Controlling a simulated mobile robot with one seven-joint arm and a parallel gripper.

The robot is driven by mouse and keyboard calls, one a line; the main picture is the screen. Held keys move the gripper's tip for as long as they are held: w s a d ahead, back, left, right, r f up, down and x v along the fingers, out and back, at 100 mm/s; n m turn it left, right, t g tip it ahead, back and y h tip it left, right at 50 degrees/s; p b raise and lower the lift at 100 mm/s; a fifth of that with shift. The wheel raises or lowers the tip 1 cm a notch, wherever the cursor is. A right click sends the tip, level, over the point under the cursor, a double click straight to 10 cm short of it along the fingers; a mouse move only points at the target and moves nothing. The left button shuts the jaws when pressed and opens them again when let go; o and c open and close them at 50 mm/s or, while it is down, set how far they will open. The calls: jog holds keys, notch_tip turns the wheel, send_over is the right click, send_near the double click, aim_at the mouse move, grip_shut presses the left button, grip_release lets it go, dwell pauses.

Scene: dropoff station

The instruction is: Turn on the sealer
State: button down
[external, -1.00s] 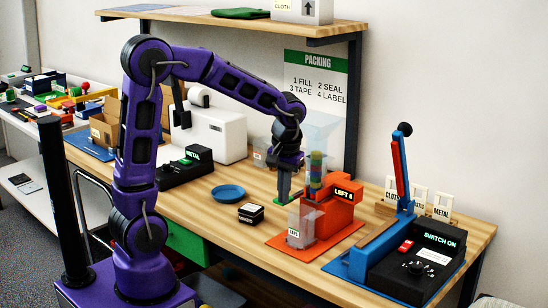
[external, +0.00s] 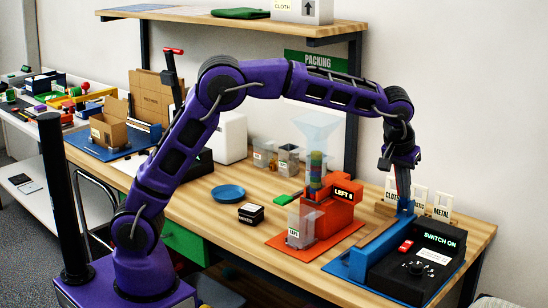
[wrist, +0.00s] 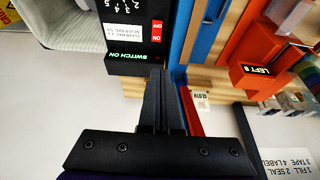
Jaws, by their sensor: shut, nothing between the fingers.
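My gripper (external: 403,194) is shut and empty, pointing down above the back of the box. Its fingertips (wrist: 157,74) appear near the display, apart from the switch.
An orange station (external: 335,215) reading "LEFT 8" stands left of the sealer. Label cards (external: 440,206) stand behind it. A blue plate (external: 228,193) and a small black box (external: 251,214) lie further left. The wall is close behind.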

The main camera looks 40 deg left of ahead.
aim_at(406, 241)
jog(key=x, duration=0.9)
jog(key=b+x, duration=0.1)
jog(key=x, duration=0.4)
jog(key=shift+s+f, duration=0.1)
jog(key=shift+s, duration=0.3)
jog(key=shift+p, duration=0.3)
jog(key=shift+w+a+g+p, duration=0.1)
jog(key=shift+w+g+p, duration=0.15)
jog(key=shift+p, duration=0.35)
jog(key=shift+g+p, duration=0.25)
jog(key=shift+p, duration=0.25)
jog(key=shift+f+b, duration=0.3)
jog(key=shift+b, duration=0.15)
jog(key=shift+s, duration=0.15)
